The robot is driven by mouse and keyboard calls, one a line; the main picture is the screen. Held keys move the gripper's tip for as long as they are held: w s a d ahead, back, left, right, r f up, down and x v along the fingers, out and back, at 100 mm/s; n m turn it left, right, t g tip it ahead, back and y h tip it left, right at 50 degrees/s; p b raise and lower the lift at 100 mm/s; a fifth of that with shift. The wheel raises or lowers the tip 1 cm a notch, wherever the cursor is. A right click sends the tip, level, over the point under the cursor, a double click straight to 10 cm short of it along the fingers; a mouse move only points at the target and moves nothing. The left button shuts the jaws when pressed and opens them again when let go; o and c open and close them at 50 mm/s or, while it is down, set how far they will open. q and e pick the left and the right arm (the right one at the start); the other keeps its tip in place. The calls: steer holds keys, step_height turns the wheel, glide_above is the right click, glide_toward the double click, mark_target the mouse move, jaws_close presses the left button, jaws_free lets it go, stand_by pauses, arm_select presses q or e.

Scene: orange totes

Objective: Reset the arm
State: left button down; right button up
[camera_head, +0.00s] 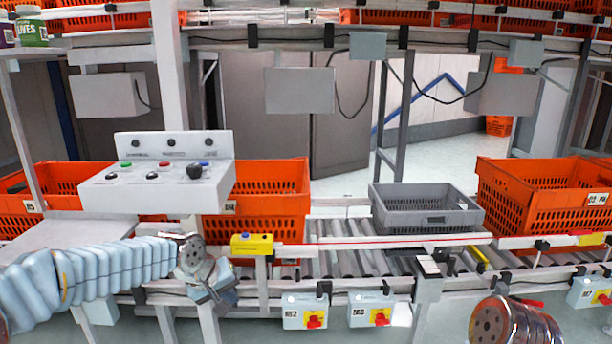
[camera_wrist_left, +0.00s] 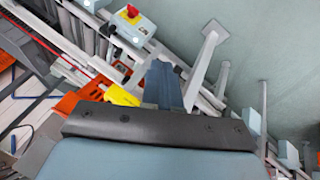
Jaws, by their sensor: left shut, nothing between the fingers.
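My left arm comes in from the left in the head view, in a pale blue ribbed sleeve. My left gripper (camera_head: 222,290) is shut and empty, in front of the conveyor frame and below the yellow box. In the left wrist view its dark blue fingers (camera_wrist_left: 163,85) are together, with nothing held. Part of my right arm shows as a round metal joint at the bottom right of the head view; its gripper is out of sight.
A roller conveyor (camera_head: 345,262) crosses the view. A grey crate (camera_head: 425,222) stands between orange totes (camera_head: 268,215) and (camera_head: 520,215) at left and right. A control panel (camera_head: 160,190) stands above my left arm. Switch boxes (camera_head: 305,312) hang from the conveyor's front.

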arm_select(q)
steer(key=s+d+f+m+g+h, duration=0.1)
steer(key=s+d+f, duration=0.1)
steer(key=f, duration=0.6)
steer(key=s+d+f+g, duration=0.1)
steer(key=s+d+f, duration=0.1)
steer(key=f, duration=0.5)
steer(key=s+d+f+m+g, duration=0.2)
steer(key=s+f, duration=1.9)
steer(key=s, duration=0.2)
steer(key=shift+d+f+g, duration=0.25)
steer(key=shift+g, duration=0.05)
